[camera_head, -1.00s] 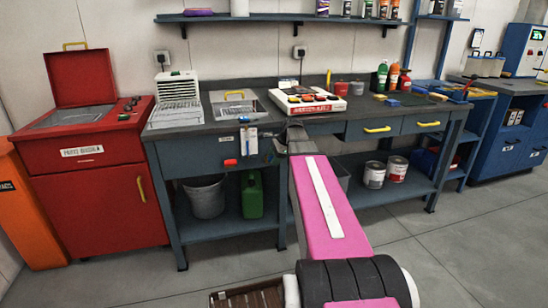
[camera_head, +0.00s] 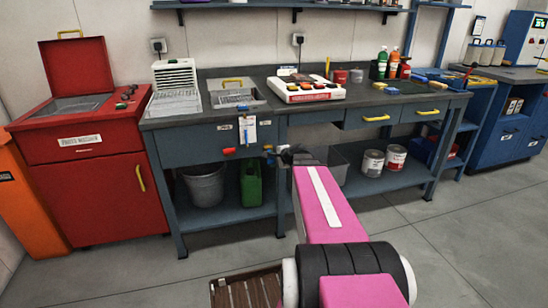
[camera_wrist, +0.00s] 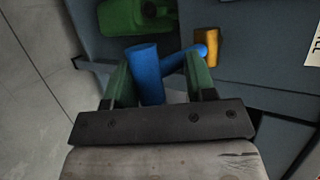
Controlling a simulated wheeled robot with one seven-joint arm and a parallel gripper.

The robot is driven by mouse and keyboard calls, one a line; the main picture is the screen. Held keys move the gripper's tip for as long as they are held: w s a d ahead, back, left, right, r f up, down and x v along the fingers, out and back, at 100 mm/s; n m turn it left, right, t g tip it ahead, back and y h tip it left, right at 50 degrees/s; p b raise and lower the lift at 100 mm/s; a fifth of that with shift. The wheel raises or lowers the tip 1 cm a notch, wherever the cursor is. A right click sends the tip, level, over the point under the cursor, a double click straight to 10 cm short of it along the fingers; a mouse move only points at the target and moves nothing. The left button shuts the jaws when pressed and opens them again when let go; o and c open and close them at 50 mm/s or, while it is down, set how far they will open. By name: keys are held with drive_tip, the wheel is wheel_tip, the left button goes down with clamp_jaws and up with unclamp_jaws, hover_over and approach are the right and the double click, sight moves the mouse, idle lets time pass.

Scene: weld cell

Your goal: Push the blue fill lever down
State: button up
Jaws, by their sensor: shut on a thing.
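The blue fill lever (camera_wrist: 146,72) shows in the wrist view as a thick blue handle between the green fingers of my gripper (camera_wrist: 160,80). It lies close to the left finger, and a thinner blue rod runs to the right of it. The gripper is shut on the blue lever. In the head view my gripper (camera_head: 287,155) is at the front of the workbench, just below the bench top, and hides most of the lever.
The workbench (camera_head: 205,137) has a red knob (camera_head: 229,152) and hanging tag (camera_head: 250,130) on its front. A green can (camera_head: 251,185) and grey bucket (camera_head: 204,184) stand on the lower shelf. A wooden crate (camera_head: 246,290) lies on the floor.

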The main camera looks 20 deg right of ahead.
drive_tip(key=shift+o, duration=0.2)
drive_tip(key=shift+w+f, duration=0.25)
drive_tip(key=shift+f, duration=0.85)
drive_tip(key=shift+w+f, duration=0.4)
drive_tip(key=shift+f, duration=0.1)
drive_tip(key=shift+w+f, duration=0.25)
drive_tip(key=o, duration=1.2)
drive_tip(key=shift+r, duration=0.1)
drive_tip(key=shift+s+r, duration=0.15)
drive_tip(key=shift+s, duration=0.05)
drive_tip(key=v, duration=1.2)
drive_tip(key=shift+s+a, duration=0.15)
drive_tip(key=shift+s, duration=0.05)
